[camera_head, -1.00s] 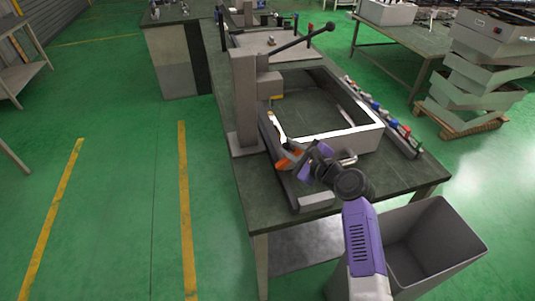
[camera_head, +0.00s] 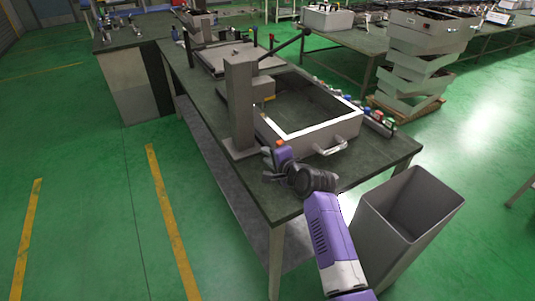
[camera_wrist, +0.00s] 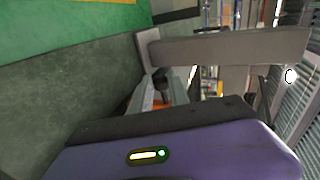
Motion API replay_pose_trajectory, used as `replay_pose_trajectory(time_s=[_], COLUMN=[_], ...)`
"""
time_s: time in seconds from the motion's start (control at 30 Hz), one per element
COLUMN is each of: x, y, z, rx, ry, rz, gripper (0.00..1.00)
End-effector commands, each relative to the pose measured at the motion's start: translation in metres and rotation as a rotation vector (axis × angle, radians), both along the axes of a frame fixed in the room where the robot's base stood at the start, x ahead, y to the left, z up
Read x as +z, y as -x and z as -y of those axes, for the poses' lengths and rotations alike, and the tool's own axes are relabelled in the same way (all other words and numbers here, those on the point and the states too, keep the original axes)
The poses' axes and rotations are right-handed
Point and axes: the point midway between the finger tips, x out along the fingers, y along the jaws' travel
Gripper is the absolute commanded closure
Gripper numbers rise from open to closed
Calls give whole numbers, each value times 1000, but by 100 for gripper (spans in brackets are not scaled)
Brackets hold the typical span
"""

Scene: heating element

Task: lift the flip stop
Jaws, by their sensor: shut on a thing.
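My gripper (camera_head: 272,158) is low over the near end of the workbench, just in front of the foot of the grey post and left of the open grey frame. An orange and grey fingertip area shows there. In the wrist view my fingers (camera_wrist: 164,90) are close together around a small dark part (camera_wrist: 160,82), probably a piece of the flip stop. Its full shape is hidden by my fingers and the purple wrist housing. I cannot make out the rest of the flip stop in either view.
The grey post (camera_head: 240,105) stands close to my gripper; it appears sideways in the wrist view (camera_wrist: 230,48). The grey frame (camera_head: 310,138) with a handle is to the right. A grey bin (camera_head: 405,225) stands beside my arm. The bench's front left corner is bare.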

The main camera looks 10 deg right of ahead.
Motion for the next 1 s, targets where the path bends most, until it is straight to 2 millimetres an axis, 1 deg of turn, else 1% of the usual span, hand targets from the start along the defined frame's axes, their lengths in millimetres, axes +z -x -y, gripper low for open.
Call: replay_pose_trajectory(time_s=[0.1, 0.3, 0.83, 0.87, 0.9, 1.0], x=[-6, -10, -13, -13, -13, -13], y=[1, 1, 1, 1, 1, 1], z=[-3, -4, -5, -5, -5, -5], rx=[3, 3, 4, 4, 4, 3], ry=[55, 110, 133, 133, 131, 131], rz=[13, 30, 35, 35, 34, 35], gripper=[100, 100, 100, 74, 69, 69])
